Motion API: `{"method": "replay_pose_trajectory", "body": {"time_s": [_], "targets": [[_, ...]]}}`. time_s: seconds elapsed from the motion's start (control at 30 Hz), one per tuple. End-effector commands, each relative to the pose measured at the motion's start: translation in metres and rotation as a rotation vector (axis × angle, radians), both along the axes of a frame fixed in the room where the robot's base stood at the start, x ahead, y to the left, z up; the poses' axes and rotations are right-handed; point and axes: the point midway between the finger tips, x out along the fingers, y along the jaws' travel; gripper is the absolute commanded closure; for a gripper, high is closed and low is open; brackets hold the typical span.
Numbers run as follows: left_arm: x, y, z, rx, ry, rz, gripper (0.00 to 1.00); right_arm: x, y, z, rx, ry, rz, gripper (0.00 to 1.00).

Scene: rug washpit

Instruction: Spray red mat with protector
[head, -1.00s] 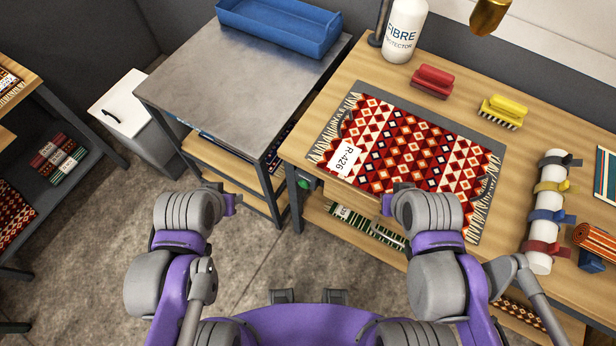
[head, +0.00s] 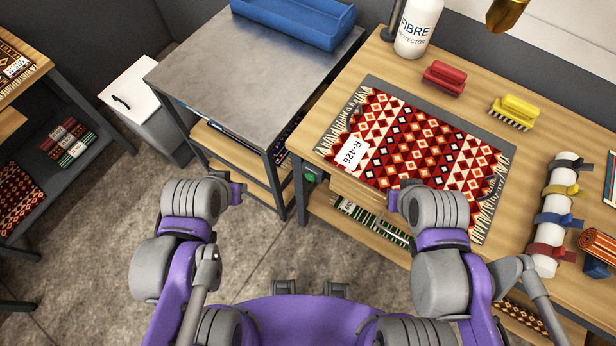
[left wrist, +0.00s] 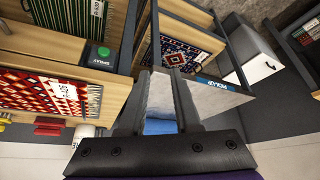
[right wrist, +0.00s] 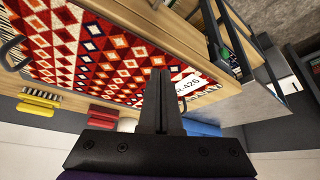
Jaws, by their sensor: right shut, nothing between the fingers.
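The red patterned mat (head: 420,145) with cream fringes and a white R-426 tag (head: 354,153) lies flat on a grey sheet on the wooden bench. It also fills much of the right wrist view (right wrist: 95,50). A white fibre protector bottle (head: 416,28) stands at the bench's back. A brass nozzle (head: 508,14) hangs above the back edge. A green button (left wrist: 103,52) with a small label sits at the bench's left end. My left gripper (left wrist: 163,85) is open and empty, left of the bench. My right gripper (right wrist: 160,75) is shut and empty near the mat's front edge.
A red brush (head: 443,78) and a yellow brush (head: 515,111) lie behind the mat. A strapped white roll (head: 552,225) lies to the right. A metal-topped table (head: 255,75) with a blue tray (head: 295,22) stands left of the bench. Open floor lies between shelf and bench.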

Motion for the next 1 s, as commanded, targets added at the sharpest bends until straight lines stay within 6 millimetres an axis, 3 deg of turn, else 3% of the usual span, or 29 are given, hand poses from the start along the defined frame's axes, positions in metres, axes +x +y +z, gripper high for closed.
{"method": "replay_pose_trajectory", "body": {"time_s": [0.03,0.17,1.0], "targets": [[0.0,0.0,0.0,0.0,0.0,0.0,0.79,0.0,0.0,0.0,0.0,0.0,0.0,1.0],[0.0,0.0,0.0,0.0,0.0,0.0,1.0,0.0,0.0,0.0,0.0,0.0,0.0,1.0],[0.0,0.0,0.0,0.0,0.0,0.0,1.0,0.0,0.0,0.0,0.0,0.0,0.0,1.0]]}}
